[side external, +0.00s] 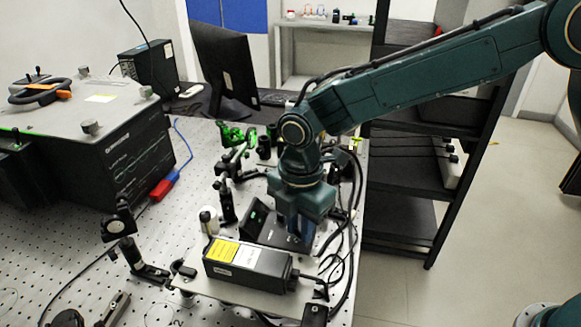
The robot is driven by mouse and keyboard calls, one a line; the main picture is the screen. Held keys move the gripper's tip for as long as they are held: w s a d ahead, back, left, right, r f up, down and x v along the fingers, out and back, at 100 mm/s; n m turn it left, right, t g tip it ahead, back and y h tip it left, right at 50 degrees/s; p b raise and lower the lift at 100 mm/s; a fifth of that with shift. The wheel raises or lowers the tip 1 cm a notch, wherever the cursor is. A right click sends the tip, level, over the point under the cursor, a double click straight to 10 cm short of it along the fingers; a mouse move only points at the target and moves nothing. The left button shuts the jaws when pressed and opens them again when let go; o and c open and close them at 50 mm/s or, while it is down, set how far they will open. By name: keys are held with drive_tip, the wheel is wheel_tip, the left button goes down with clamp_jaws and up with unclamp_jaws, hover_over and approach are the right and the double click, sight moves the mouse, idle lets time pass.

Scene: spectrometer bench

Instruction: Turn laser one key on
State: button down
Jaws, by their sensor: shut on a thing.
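My gripper (298,238) points straight down, with its fingertips at the right part of a small black control box (262,222). The box has a sloped front with a small green light. The gripper is shut on a small part on top of the box, which looks to be the laser key. The key itself is hidden between the fingers, and its turn angle cannot be told. A black laser housing (246,262) with yellow and white labels lies just in front of the box.
Optic mounts on posts (228,203) stand left of the box. Black cables (338,245) run along its right side near the table edge. A large black instrument (110,165) fills the left. A monitor (222,65) stands behind. A dark shelf rack (405,180) is right.

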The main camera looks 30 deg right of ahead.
sight(299, 231)
drive_tip(key=m, duration=0.6)
drive_tip(key=shift+m, duration=0.3)
drive_tip(key=m, duration=0.6)
idle(0.3)
drive_tip(key=c, duration=1.3)
unclamp_jaws()
drive_tip(key=shift+r, duration=0.1)
wheel_tip(299, 231, up, 14)
drive_tip(key=shift+f, duration=0.1)
